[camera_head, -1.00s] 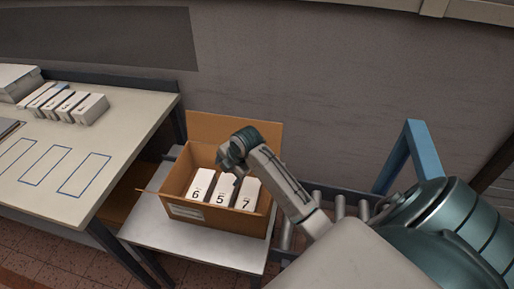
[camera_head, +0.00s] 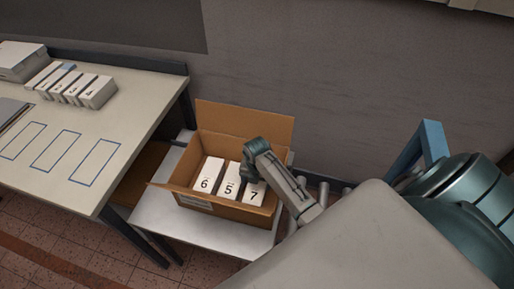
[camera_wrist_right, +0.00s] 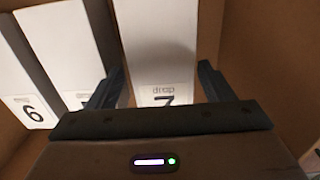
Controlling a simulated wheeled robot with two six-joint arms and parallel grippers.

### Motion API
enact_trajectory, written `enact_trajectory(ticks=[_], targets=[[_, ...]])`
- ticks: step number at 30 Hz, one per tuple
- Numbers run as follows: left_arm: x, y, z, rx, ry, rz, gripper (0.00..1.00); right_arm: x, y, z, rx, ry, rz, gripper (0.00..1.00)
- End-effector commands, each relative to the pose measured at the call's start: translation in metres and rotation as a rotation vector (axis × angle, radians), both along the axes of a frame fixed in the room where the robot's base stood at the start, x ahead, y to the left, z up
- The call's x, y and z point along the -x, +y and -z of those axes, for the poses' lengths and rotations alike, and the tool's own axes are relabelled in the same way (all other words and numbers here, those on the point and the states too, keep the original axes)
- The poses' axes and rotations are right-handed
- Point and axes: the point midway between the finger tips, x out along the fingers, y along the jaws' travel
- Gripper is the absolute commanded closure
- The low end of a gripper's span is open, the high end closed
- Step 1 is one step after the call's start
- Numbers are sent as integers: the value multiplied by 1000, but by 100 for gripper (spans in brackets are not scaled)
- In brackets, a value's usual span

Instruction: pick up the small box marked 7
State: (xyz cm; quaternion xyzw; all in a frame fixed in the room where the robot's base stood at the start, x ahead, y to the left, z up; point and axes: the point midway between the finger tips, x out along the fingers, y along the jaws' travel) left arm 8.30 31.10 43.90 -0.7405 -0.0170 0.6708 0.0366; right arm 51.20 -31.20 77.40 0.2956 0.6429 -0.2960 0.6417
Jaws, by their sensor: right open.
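The small white box marked 7 (camera_head: 255,194) stands at the right of a row inside an open cardboard carton (camera_head: 237,212). Boxes marked 6 (camera_head: 208,178) and 5 (camera_head: 230,184) stand to its left. My right gripper (camera_head: 250,176) is over the carton at box 7. In the right wrist view, box 7 (camera_wrist_right: 155,50) lies between the two open fingers of my right gripper (camera_wrist_right: 160,85), one on each side. The lower part of its digit is hidden by the gripper body. My left gripper is not in view.
The carton stands on a light side table (camera_head: 165,215) with a roller conveyor (camera_head: 335,193) to the right. A worktable (camera_head: 75,125) at left bears several white boxes (camera_head: 75,85) and blue outlined rectangles. The carton's back flap (camera_head: 245,122) stands up.

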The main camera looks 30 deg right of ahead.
Motion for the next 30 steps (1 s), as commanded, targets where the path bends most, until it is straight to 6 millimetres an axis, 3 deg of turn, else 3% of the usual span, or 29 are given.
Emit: enact_trajectory(ticks=[4, 9, 17, 24, 30], targets=[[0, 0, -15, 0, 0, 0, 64, 3, -1, 17, -1, 3, 1, 25], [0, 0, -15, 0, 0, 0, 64, 2, -1, 36, -1, 1, 1, 25], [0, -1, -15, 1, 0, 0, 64, 2, -1, 40, -1, -1, 1, 25], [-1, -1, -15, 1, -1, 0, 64, 2, -1, 39, -1, -1, 1, 64], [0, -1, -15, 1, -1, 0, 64, 1, -1, 39, 0, -1, 1, 64]])
